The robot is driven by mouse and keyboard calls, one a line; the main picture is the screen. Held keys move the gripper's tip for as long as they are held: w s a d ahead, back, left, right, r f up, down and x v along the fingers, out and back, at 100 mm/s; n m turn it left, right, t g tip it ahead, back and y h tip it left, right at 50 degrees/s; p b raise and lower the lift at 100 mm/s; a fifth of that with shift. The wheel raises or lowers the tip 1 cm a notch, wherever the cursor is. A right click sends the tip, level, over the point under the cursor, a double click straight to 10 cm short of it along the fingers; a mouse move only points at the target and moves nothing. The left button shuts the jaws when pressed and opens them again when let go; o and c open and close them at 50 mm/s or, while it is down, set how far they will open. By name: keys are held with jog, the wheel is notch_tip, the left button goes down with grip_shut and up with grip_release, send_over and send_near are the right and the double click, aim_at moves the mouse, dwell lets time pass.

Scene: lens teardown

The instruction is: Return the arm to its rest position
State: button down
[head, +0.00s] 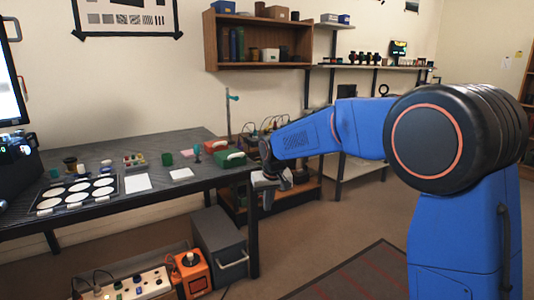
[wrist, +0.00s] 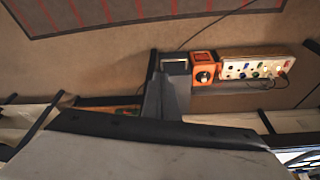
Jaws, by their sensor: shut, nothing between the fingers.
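My blue arm extends left from the right side of the head view. My gripper (head: 267,192) hangs at its end, pointing down, just past the right end of the dark workbench (head: 90,212). It is shut, and nothing shows held in it. In the wrist view, a large pale grey surface with a black edge fills the bottom; I cannot tell for certain what it is.
Lens parts and a tray of white discs (head: 76,193) lie on the workbench, with a green case (head: 229,158) near its right end.

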jog(key=s+d+r+m, duration=0.1)
jog(key=s+d+r, duration=0.3)
jog(key=s+d, duration=0.55)
jog(key=s+d+r+m, duration=0.1)
jog(key=s+d+r, duration=0.3)
jog(key=s+d, duration=0.55)
jog(key=s+d+f, duration=0.2)
jog(key=s+d, duration=0.1)
jog(key=s, duration=0.5)
jog(key=s+d+f+m, duration=0.1)
jog(key=s+d+f, duration=0.1)
jog(key=s, duration=0.6)
jog(key=s+d+f+t+h, duration=0.1)
jog(key=s+d, duration=0.3)
jog(key=s, duration=0.5)
jog(key=shift+d+f, duration=0.35)
jog(key=shift+f, duration=0.25)
jog(key=shift+w, duration=0.1)
